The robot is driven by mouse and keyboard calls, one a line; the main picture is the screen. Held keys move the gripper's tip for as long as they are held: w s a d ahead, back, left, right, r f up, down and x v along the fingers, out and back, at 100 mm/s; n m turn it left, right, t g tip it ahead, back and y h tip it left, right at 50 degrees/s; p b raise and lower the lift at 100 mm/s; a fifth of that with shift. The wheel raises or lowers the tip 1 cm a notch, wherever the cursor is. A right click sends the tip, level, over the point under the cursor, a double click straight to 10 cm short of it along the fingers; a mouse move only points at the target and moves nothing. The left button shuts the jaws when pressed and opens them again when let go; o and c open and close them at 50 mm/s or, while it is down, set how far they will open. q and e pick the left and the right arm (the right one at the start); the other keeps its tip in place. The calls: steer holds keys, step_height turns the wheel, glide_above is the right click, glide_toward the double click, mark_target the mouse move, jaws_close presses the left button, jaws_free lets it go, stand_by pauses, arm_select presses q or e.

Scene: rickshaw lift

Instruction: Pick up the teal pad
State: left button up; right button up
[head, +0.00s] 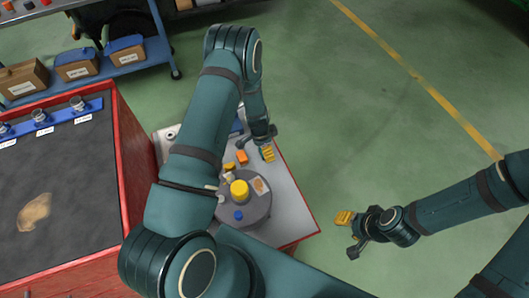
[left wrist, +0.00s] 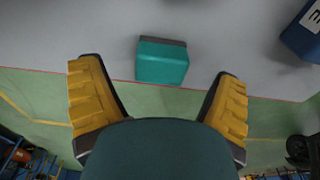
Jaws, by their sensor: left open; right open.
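The teal pad (left wrist: 162,62) is a teal block with a dark grey strip along its far edge. It lies on the grey table top near the table's edge in the left wrist view. My left gripper (left wrist: 158,78) is open, with one yellow ribbed finger to each side of the pad and clear gaps between; it does not hold the pad. In the head view my left gripper (head: 264,145) is over the far end of the small table, and I cannot make out the pad there. My right gripper (head: 348,222) is open and empty, off the table's right side.
The small grey table (head: 291,205) bears a round grey tray (head: 256,213) with a yellow cylinder (head: 239,191) and a blue piece (head: 238,215). An orange block (head: 242,157) lies near my left gripper. A red-framed bench (head: 125,150) stands left. Green floor is clear at right.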

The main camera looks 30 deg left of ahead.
arm_select(q)
steer(key=shift+w+f, duration=0.1)
steer(key=shift+f, duration=0.8)
steer(key=c, duration=1.2)
steer(key=shift+c, duration=0.2)
